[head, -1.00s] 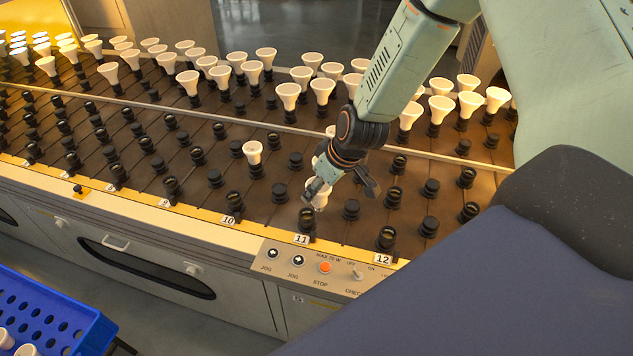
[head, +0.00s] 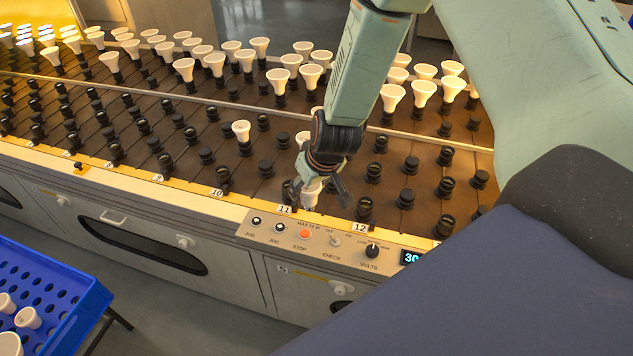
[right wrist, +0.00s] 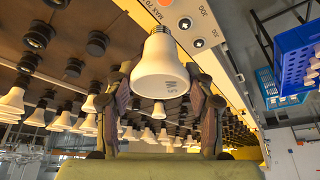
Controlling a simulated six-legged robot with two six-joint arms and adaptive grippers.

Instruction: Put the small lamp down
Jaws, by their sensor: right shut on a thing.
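My right gripper (head: 322,187) is shut on a small white lamp (head: 309,192) near the front edge of the socket table, by labels 11 and 12. The right wrist view shows the lamp (right wrist: 160,72) between the two dark fingers, its metal cap pointing toward the control panel's side. A black socket (head: 290,192) stands just left of the lamp, partly hidden. I cannot tell whether the lamp touches anything below. Another small white lamp (head: 241,131) stands upright in a socket farther left. My left gripper is not in view.
Empty black sockets fill the near rows of the brown table. Larger white lamps (head: 281,76) stand in the back rows behind a rail. The control panel (head: 318,240) lies along the front edge. A blue crate (head: 84,304) with white lamps is at lower left.

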